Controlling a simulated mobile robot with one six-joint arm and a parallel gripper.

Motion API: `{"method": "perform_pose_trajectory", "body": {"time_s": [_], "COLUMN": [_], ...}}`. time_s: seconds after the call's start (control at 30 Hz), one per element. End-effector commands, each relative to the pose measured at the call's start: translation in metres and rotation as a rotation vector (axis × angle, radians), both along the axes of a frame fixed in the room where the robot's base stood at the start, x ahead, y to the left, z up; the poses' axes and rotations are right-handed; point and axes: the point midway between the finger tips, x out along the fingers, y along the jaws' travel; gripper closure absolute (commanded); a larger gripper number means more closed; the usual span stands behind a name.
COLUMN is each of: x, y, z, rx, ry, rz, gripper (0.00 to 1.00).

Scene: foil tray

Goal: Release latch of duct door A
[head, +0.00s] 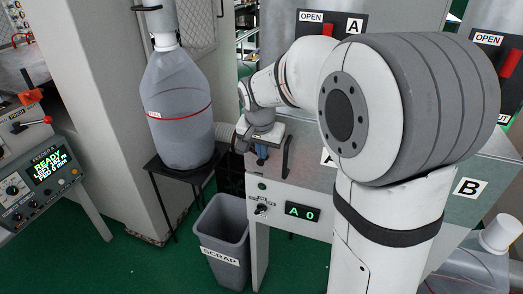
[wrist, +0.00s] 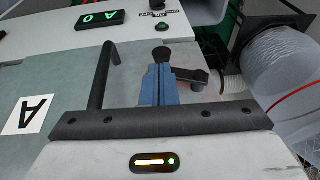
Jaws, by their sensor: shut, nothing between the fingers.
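Duct door A is the grey panel (wrist: 65,85) with a white A label (wrist: 27,115) in the wrist view. A black bar handle (wrist: 105,72) stands on it; the handle also shows in the head view (head: 286,157). A dark latch lever (wrist: 190,75) lies at the door's right edge, with a black knob (wrist: 160,53) just beyond my fingertips. My gripper (wrist: 157,72) has blue fingers, shut and empty, right of the handle and left of the lever. Whether the fingers touch the latch I cannot tell. In the head view my gripper (head: 262,153) is small, and my arm hides part of the door.
A green display reading A 0 (head: 302,211) and a switch (head: 262,208) are on the cabinet front. A translucent bottle (head: 180,125) stands on a black stand at the left. A grey scrap bin (head: 222,235) is on the floor below. Panel B (head: 468,188) is at the right.

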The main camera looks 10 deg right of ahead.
Motion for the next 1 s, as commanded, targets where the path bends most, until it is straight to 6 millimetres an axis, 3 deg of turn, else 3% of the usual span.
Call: {"method": "perform_pose_trajectory", "body": {"time_s": [0.67, 1.0], "x": [0.000, -0.001], "y": [-0.001, -0.002], "z": [-0.017, -0.015], "rx": [0.000, -0.001], "ry": [-0.001, 0.000], "rz": [-0.001, -0.001], "gripper": [1.00, 1.00]}}
